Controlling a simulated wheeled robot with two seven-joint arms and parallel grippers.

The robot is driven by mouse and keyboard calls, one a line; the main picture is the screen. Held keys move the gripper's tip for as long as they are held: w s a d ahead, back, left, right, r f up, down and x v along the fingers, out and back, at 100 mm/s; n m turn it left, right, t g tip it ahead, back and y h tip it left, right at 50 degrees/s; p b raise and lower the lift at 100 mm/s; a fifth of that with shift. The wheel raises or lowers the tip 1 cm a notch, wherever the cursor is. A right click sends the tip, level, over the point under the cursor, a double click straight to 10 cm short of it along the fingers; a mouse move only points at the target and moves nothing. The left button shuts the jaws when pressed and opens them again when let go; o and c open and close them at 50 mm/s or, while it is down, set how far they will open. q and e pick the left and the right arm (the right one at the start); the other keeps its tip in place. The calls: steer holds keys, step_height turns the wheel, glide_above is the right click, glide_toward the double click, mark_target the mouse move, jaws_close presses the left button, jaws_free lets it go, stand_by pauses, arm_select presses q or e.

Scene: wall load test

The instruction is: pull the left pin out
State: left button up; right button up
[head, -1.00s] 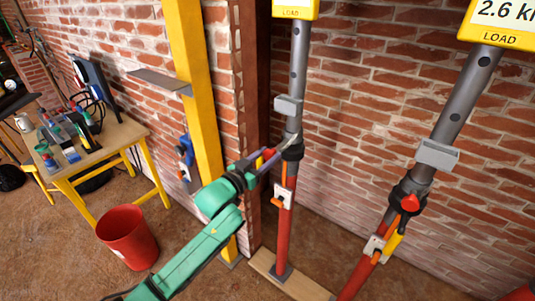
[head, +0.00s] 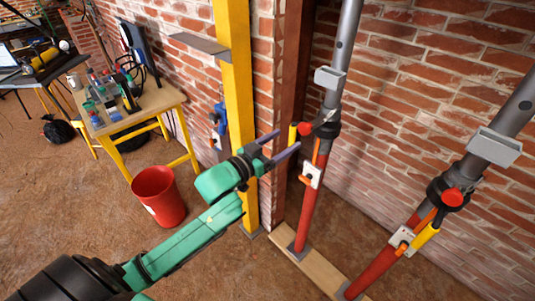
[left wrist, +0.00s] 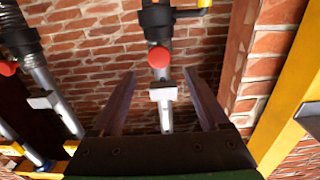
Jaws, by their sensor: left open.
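The left pin shows as a red knob (head: 305,129) at the dark collar of the left prop (head: 308,205), with a yellow handle (head: 292,136) beside it. In the left wrist view the red knob (left wrist: 158,57) appears between the spread fingers, ahead of them. My left gripper (head: 288,141) is open and empty, its fingertips just left of the prop and close to the knob. Whether a finger touches it I cannot tell. The right prop has its own red knob (head: 453,196). My right gripper is not in view.
A yellow post (head: 234,110) with a grey shelf plate (head: 200,45) stands left of the props. A red bucket (head: 158,197) and a wooden workbench (head: 150,100) with tools stand further left. A brick wall (head: 430,90) is close behind. The props stand on a plank (head: 315,270).

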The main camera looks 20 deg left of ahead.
arm_select(q)
steer(key=b+v, duration=0.1)
steer(key=v, duration=0.5)
steer(key=shift+s, duration=0.2)
